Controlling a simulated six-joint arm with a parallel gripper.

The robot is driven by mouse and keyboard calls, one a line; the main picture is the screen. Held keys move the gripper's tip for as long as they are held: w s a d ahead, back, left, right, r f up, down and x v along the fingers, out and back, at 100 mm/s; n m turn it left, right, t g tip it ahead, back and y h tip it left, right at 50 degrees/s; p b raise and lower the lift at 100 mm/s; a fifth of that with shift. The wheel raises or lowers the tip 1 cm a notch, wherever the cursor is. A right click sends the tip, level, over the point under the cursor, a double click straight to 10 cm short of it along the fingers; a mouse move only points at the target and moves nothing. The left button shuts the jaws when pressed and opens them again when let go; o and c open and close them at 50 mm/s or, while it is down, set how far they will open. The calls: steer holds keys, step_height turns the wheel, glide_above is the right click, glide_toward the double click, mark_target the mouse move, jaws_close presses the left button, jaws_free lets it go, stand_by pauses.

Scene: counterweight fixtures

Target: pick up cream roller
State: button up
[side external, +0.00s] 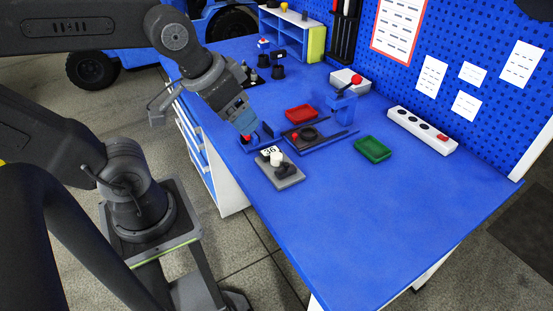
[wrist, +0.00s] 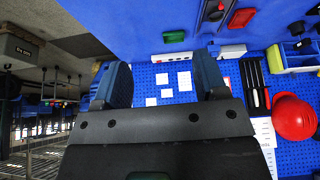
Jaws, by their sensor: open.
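The cream roller (side external: 276,158) is a small pale cylinder on a grey fixture plate (side external: 290,180) with a dark part, near the left edge of the blue table in the side external view. A white label reading 36 stands by it. The roller does not show in the wrist view. My gripper (side external: 243,124) is above the table's left edge, up and to the left of the roller and apart from it. In the wrist view my gripper (wrist: 160,82) has its two blue-grey fingers wide apart with nothing between them.
A green tray (side external: 373,149) and a white power strip (side external: 422,129) are to the right. Several dark cylinders stand at the back left. The table's front right is clear.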

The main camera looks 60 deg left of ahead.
steer(key=w+a+f+n+g, duration=0.3)
steer(key=w+a+f+n, duration=0.25)
steer(key=w+n, duration=0.4)
steer(key=n+g, duration=0.2)
steer(key=n, duration=0.6)
glide_above(277, 156)
step_height(277, 156, down, 9)
step_height(277, 156, down, 14)
steer(key=shift+d+r, duration=0.1)
steer(key=shift+r, duration=0.1)
steer(key=shift+c, duration=0.3)
steer(key=c, duration=1)
steer(key=shift+r, duration=0.1)
steer(key=shift+r, duration=0.1)
